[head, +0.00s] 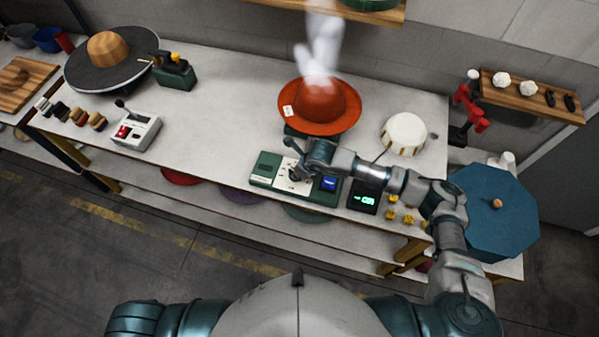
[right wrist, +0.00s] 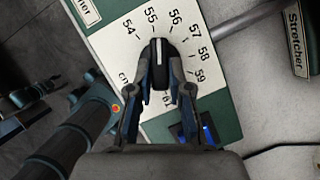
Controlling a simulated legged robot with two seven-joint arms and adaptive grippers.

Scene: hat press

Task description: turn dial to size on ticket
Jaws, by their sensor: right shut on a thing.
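The dial (right wrist: 158,68) is a black knob on a white plate with printed numbers from 54 to 59, in the right wrist view. Its white line points up the picture, toward the gap between 55 and 56, closer to 55. My right gripper (right wrist: 160,82) is shut on the dial, one finger on each side. In the head view my right gripper (head: 300,172) covers most of the dial on the green control box (head: 263,168). A small pale ticket (head: 288,111) lies on the brim of the orange hat (head: 320,103); its print is too small to read. My left gripper is out of view.
A blue button (head: 329,184) and a dark box with a green display (head: 365,200) sit right of the dial. Steam (head: 320,50) hangs over the hat. A white drum (head: 404,133) stands to its right. The table's middle left is clear.

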